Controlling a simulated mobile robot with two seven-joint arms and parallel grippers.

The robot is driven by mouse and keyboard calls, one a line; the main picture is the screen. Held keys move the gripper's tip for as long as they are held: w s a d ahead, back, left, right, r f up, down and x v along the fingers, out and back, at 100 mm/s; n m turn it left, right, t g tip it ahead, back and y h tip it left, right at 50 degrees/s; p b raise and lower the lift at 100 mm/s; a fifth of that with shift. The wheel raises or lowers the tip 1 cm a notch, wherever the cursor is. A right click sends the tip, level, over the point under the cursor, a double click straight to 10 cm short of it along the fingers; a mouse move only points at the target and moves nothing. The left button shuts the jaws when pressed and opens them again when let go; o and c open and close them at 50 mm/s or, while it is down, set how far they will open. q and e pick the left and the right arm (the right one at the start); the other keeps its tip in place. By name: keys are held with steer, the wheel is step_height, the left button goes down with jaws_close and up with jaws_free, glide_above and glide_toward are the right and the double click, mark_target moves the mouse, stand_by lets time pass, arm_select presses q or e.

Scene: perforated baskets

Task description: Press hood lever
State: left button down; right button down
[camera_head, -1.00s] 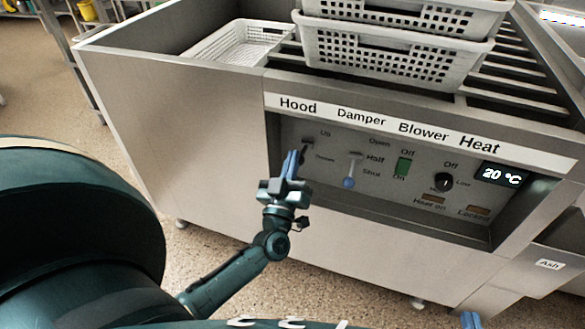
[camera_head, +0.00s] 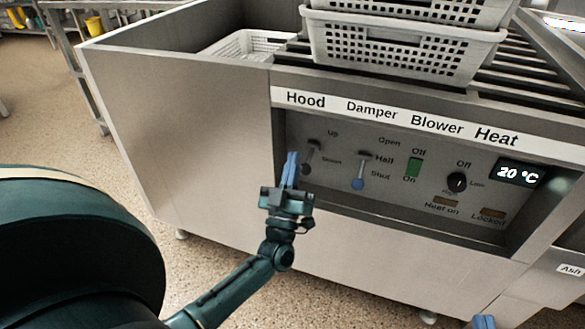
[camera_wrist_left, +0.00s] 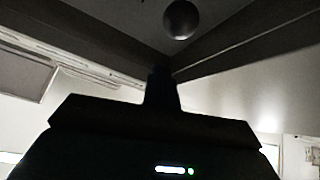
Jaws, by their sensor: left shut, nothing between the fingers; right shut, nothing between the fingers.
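The hood lever (camera_head: 311,155) is on the control panel under the word Hood, between the Up and Down marks. It points downward, toward Down. My left gripper (camera_head: 291,157) is shut and empty, its blue fingers pointing up just left of the lever; I cannot tell whether they touch. In the left wrist view, a dark round knob (camera_wrist_left: 181,19), apparently the lever's, shows above the dark shut fingers (camera_wrist_left: 162,75). Only a blue fingertip of my right gripper (camera_head: 484,322) shows at the bottom edge, away from the panel.
The damper lever (camera_head: 359,170), green blower switch (camera_head: 413,167) and heat knob (camera_head: 456,182) sit to the right on the recessed panel. White perforated baskets (camera_head: 395,50) stand on the machine's top. Open floor (camera_head: 80,150) lies to the left.

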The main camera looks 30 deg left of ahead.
arm_select(q)
steer(key=v, duration=0.9)
steer(key=shift+s+f, duration=0.15)
steer(key=shift+s, duration=0.2)
arm_select(e)
steer(key=shift+s, duration=0.5)
